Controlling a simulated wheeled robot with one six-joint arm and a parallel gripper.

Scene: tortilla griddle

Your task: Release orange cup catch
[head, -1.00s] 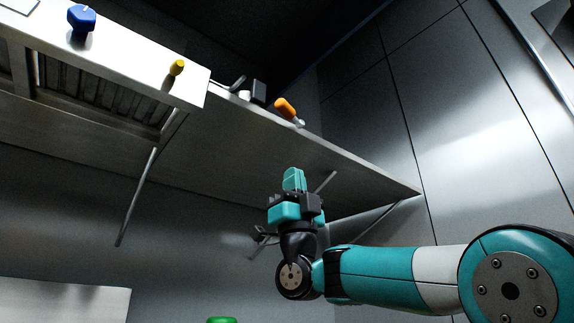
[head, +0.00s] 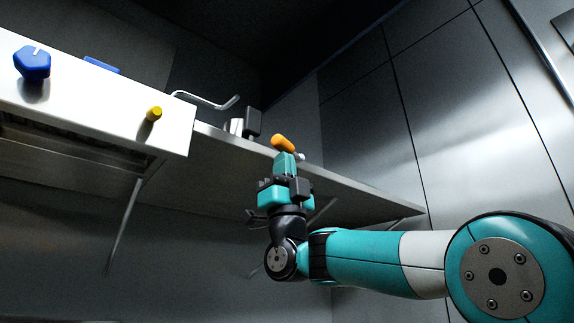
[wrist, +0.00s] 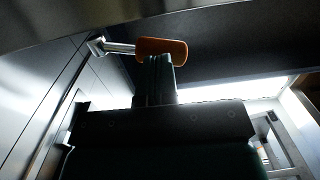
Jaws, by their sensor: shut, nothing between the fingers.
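The orange catch (head: 283,143) is a rounded orange handle on a short metal stem, at the edge of the steel shelf in the head view. In the wrist view the orange handle (wrist: 165,50) lies sideways, with its stem running left. My gripper (head: 285,158) points up, fingers shut and empty, just below the handle. In the wrist view the fingertips (wrist: 157,62) overlap the handle's lower edge; I cannot tell whether they touch it. No cup can be made out with certainty behind the shelf edge.
The steel shelf (head: 355,193) runs above and beside my arm. To the left is a white-fronted unit (head: 85,105) with a blue knob (head: 32,63) and a yellow knob (head: 154,113). A bent metal pipe (head: 207,100) is behind it. Flat metal panels (head: 450,110) stand at right.

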